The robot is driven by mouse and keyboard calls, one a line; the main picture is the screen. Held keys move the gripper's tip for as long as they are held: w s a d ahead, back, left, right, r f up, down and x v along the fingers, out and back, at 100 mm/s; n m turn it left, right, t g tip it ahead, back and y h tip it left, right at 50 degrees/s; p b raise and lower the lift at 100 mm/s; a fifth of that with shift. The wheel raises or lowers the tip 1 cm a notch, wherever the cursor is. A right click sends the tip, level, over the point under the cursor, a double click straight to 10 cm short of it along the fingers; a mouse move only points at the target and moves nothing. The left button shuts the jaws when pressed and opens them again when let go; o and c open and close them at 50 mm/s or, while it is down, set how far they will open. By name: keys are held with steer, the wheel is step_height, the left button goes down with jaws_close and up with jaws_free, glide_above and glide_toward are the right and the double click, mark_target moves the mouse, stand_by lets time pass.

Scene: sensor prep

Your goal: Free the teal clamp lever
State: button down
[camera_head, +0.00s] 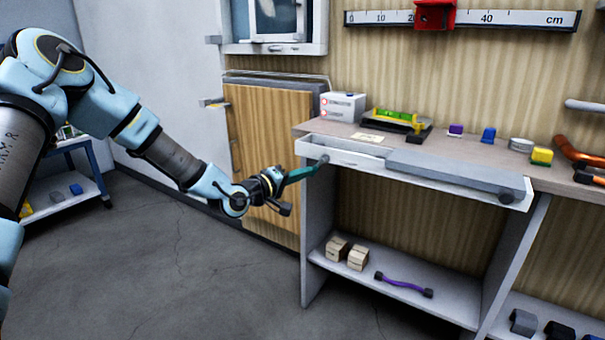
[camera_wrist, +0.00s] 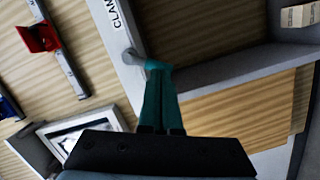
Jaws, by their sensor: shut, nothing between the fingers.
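The teal clamp lever (camera_head: 315,168) is at the left end of the long white clamp housing (camera_head: 345,158) on the bench front, by a round grey pivot (camera_head: 324,159). My gripper (camera_head: 292,178) reaches it from the left, with its jaws shut and nothing between them. In the wrist view my gripper's shut fingers (camera_wrist: 162,102) point at the teal lever (camera_wrist: 157,65) beside the grey pivot. The fingertips are at or very near the lever. I cannot tell whether they touch, as teal shapes run together there.
A grey bar (camera_head: 450,173) lies along the housing to the right. The bench top (camera_head: 470,146) holds a white box (camera_head: 342,106), a green level (camera_head: 393,116) and small coloured blocks. A lower shelf (camera_head: 400,294) holds two boxes and a purple handle (camera_head: 403,285). A wooden panel (camera_head: 262,135) stands behind my gripper.

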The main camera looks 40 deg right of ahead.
steer(key=shift+s+d+f+n+h, duration=0.15)
steer(key=shift+s+f+n, duration=0.15)
steer(key=shift+n, duration=0.55)
steer(key=shift+s+f+n+h, duration=0.2)
steer(key=shift+s+n, duration=0.1)
steer(key=shift+n, duration=0.55)
stand_by(1.0)
stand_by(0.4)
